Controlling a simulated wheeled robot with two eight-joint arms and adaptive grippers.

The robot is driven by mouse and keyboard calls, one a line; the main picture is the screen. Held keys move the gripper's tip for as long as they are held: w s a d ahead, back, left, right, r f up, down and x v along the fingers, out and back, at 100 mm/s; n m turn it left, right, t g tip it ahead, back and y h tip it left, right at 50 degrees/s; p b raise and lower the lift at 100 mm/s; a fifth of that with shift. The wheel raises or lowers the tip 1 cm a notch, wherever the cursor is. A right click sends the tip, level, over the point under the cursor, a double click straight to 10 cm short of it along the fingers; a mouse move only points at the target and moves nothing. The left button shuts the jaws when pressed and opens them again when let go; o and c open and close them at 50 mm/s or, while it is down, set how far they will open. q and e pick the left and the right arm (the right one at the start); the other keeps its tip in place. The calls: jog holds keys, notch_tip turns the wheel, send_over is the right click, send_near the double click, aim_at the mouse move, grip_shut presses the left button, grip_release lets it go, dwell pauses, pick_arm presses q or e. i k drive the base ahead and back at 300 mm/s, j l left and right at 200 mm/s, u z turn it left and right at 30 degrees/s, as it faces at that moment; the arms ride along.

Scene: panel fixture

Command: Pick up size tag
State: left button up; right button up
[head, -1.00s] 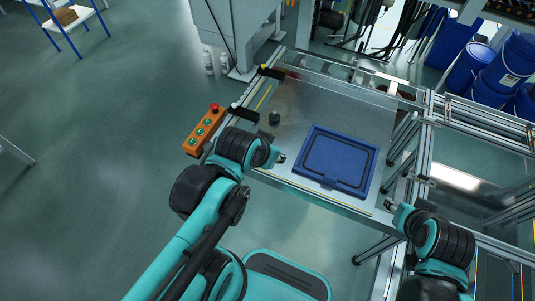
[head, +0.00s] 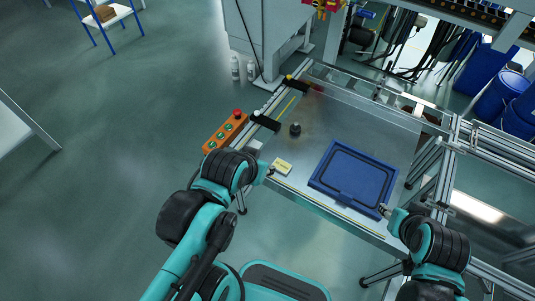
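A small pale yellow tag with dark marks (head: 282,167) lies flat on the grey metal table near its front left edge. It looks like the size tag. My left gripper (head: 270,171) is just left of the tag, close to it; I cannot tell whether they touch. Its fingers are too small to show whether they are open. My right gripper (head: 384,210) is at the front right corner of the blue panel tray, and its finger state is also unclear.
The blue tray (head: 324,188) lies on the metal table (head: 335,112). A black knob (head: 295,129) stands behind the tag. An orange button box (head: 225,132) with a red button is at the left edge. Aluminium rails frame the table, and the table around the knob is clear.

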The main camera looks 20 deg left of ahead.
aim_at(283, 166)
jog(key=u, duration=0.6)
jog(key=i+j+z, duration=0.15)
jog(key=j+z, duration=0.15)
jog(key=i+j+z, duration=0.1)
jog(key=j+z, duration=0.2)
jog(key=j, duration=0.2)
jog(key=j+z, duration=0.3)
jog(key=j, duration=0.15)
jog(key=i, duration=0.05)
